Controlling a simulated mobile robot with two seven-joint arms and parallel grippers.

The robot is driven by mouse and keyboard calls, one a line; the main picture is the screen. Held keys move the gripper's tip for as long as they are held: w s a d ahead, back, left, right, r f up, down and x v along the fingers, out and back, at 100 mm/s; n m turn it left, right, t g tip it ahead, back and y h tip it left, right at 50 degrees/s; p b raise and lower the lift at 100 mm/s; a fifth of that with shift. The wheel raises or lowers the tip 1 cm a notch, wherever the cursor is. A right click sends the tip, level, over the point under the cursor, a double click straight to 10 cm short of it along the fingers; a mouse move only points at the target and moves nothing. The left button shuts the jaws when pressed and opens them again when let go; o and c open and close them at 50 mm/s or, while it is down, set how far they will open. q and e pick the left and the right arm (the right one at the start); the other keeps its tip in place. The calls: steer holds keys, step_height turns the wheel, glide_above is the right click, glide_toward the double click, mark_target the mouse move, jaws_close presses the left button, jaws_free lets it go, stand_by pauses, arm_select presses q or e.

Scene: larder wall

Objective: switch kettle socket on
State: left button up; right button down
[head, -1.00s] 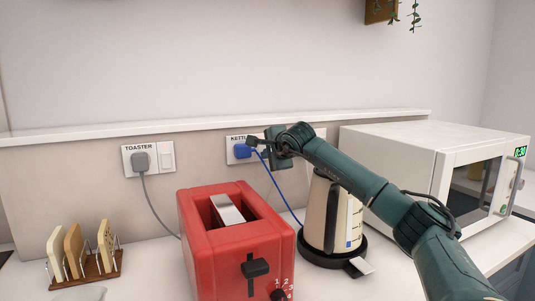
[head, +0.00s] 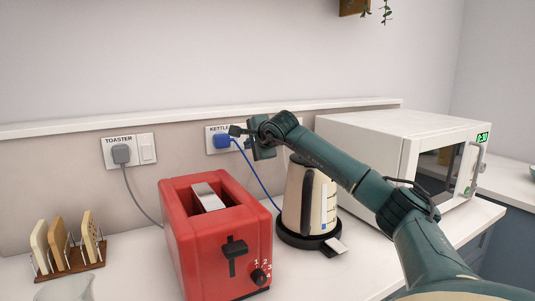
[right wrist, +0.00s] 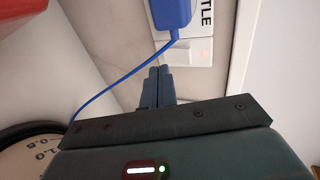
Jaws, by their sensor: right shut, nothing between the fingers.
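The kettle socket (head: 210,146) is a white wall plate labelled KETTLE, with a blue plug (head: 222,141) in it. My right gripper (head: 237,130) is in front of its right part and hides the switch in the head view. In the right wrist view, the socket plate (right wrist: 222,30), blue plug (right wrist: 172,13) and white switch (right wrist: 180,56) show, with a faint reddish mark on the plate by the switch. The shut, empty fingertips (right wrist: 159,70) are close to the switch; I cannot tell if they touch it. My left gripper is not in view.
The cream kettle (head: 296,200) stands on its black base below my right arm. The red toaster (head: 205,240) is left of it, a white microwave (head: 360,140) right. The toaster socket (head: 147,149) and toast rack (head: 72,262) are further left.

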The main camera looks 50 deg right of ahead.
arm_select(q)
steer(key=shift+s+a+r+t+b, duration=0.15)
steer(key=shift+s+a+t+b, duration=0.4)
steer(key=shift+b, duration=0.65)
arm_select(e)
steer(key=s+a, duration=0.3)
steer(key=s, duration=0.7)
steer(key=shift+r, duration=0.35)
